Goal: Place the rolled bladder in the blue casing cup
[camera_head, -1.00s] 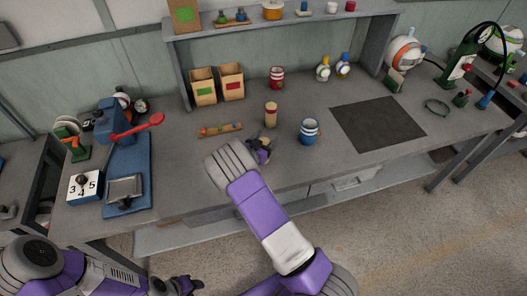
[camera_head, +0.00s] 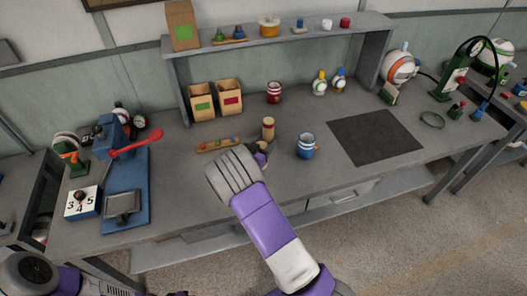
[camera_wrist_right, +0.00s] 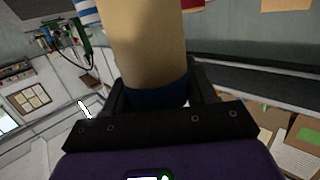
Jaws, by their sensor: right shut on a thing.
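The rolled bladder, a tan cylinder (camera_head: 268,127) with a reddish top, stands upright at mid-bench. It fills the middle of the right wrist view (camera_wrist_right: 148,45), with a dark blue band at its lower end. My right gripper (camera_head: 262,148) is shut on it, one finger on each side; the wrist view also shows this grip (camera_wrist_right: 157,100). The hand partly hides the fingers in the head view. The blue casing cup (camera_head: 308,147), blue with white bands, stands just right of the bladder. Its striped side shows at the wrist view's top edge (camera_wrist_right: 86,12). My left gripper's fingers are out of view.
A wooden strip with small coloured parts (camera_head: 219,145) lies left of the bladder. Two cardboard bins (camera_head: 202,108) and a red striped cup (camera_head: 274,92) stand behind. A dark mat (camera_head: 375,138) lies right of the blue cup. A blue press with a red lever (camera_head: 115,140) stands left.

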